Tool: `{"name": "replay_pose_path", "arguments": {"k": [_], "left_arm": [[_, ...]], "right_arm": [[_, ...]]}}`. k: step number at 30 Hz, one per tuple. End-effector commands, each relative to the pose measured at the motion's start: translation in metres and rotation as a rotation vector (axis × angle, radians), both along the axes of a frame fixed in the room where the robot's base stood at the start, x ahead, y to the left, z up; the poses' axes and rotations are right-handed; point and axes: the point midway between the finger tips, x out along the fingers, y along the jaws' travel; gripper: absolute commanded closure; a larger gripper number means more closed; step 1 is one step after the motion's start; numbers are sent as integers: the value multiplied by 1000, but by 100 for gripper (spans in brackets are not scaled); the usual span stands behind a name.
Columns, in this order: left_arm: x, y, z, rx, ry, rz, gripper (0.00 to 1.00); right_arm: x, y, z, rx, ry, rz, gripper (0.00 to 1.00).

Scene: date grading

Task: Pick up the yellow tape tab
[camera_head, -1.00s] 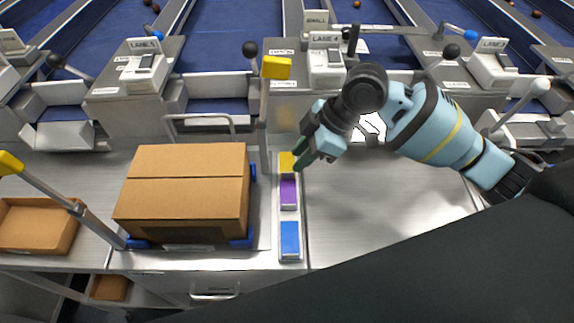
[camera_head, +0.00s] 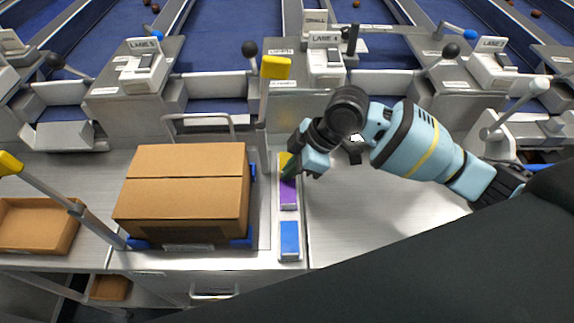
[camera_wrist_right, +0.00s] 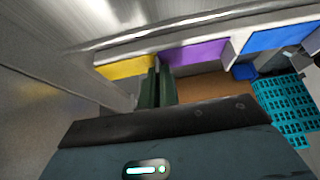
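The yellow tape tab (camera_head: 284,158) lies at the far end of a narrow pale tray (camera_head: 273,219), beyond a purple one (camera_head: 289,195) and a blue one (camera_head: 290,238). My right gripper (camera_head: 289,172) points down at the near edge of the yellow tab and partly hides it. In the right wrist view, the dark green fingers (camera_wrist_right: 157,86) are close together beside the yellow tab's right end (camera_wrist_right: 123,69). I cannot tell whether they touch it or have a small gap between them. My left gripper is not in view.
A closed cardboard box (camera_head: 185,190) stands left of the tray, with a yellow-topped post (camera_head: 264,110) near its far right corner. An open cardboard tray (camera_head: 38,225) is at far left. The metal table right of the narrow tray (camera_head: 350,215) is clear.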

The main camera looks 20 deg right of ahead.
Motion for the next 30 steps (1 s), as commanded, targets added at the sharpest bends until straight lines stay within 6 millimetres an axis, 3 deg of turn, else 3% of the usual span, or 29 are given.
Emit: {"name": "replay_pose_path", "arguments": {"k": [15, 20, 24, 30], "left_arm": [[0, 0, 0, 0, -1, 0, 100], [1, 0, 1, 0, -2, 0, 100], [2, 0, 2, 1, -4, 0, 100], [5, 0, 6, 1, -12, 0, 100]], "right_arm": [[0, 0, 3, 1, -2, 0, 100], [0, 0, 16, 1, -4, 2, 100], [1, 0, 36, 2, -4, 0, 100], [-41, 12, 40, 1, -1, 6, 100]]}}
